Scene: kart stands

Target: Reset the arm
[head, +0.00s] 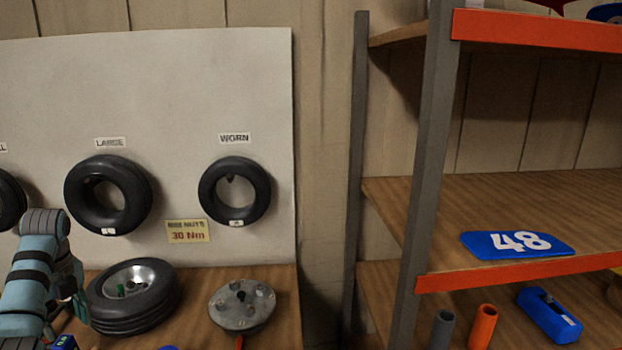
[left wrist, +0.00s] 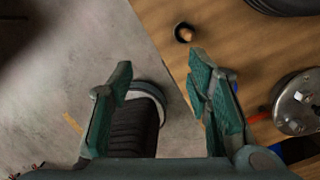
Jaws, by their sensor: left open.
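My left arm comes in from the left edge of the head view, with the left gripper (head: 72,290) low beside the tyre with a silver rim (head: 133,297) on the bench. In the left wrist view the two green fingers of this gripper (left wrist: 158,78) are wide apart with nothing held between them. They are over the bench's edge, with grey floor on the left and the wooden bench top (left wrist: 230,50) on the right. My right gripper is in neither view.
A round metal hub (head: 242,306) lies on the bench right of the rimmed tyre. Tyres marked LARGE (head: 108,195) and WORN (head: 235,191) hang on the white board. A grey-framed shelf (head: 428,150) stands right, holding a blue 48 plate (head: 516,243).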

